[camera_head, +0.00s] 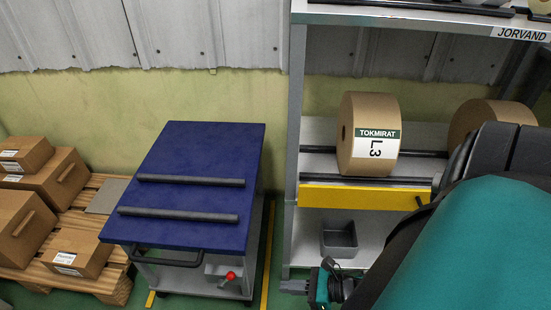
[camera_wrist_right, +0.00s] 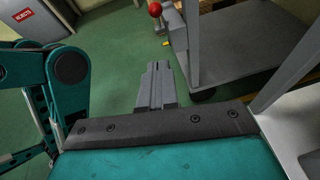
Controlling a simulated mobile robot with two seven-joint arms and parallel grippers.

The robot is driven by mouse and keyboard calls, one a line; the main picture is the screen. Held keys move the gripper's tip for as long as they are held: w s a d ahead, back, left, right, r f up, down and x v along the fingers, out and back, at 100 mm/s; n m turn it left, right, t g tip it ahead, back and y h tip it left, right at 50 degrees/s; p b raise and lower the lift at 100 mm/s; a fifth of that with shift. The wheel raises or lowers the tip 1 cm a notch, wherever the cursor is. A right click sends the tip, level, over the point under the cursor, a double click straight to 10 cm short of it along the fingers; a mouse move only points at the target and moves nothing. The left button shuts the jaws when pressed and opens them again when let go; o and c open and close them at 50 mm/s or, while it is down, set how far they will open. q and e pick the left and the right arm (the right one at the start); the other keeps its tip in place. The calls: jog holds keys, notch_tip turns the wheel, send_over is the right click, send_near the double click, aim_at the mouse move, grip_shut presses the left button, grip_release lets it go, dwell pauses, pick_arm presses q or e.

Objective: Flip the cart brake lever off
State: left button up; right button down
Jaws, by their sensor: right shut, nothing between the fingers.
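The cart (camera_head: 190,158) has a blue top with two dark bars and a black handle at its front. Its brake lever (camera_head: 231,276) has a red ball knob and sits low at the front right. The red knob also shows at the top of the right wrist view (camera_wrist_right: 155,9). My right gripper (camera_head: 284,286) is low, to the right of the lever and apart from it. In the right wrist view its fingers (camera_wrist_right: 158,66) are together and empty, with a gap of floor between them and the knob. My left gripper is not in view.
A rack (camera_head: 297,150) stands right of the cart, holding a brown roll labelled L3 (camera_head: 368,135) and a grey bin (camera_head: 339,238). Boxes (camera_head: 80,252) on a wooden pallet (camera_head: 112,285) stand left. Narrow green floor lies between cart and rack.

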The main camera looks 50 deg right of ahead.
aim_at(229, 275)
pick_arm(q)
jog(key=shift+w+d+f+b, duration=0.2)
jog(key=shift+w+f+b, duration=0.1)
jog(key=shift+b, duration=0.55)
pick_arm(e)
jog(key=r+x, duration=0.2)
jog(key=x, duration=0.9)
jog(key=shift+w+a+r, duration=0.25)
jog(key=shift+w+a, duration=0.05)
jog(key=shift+w, duration=0.25)
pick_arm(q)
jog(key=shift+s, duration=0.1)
pick_arm(e)
jog(key=shift+r, duration=0.1)
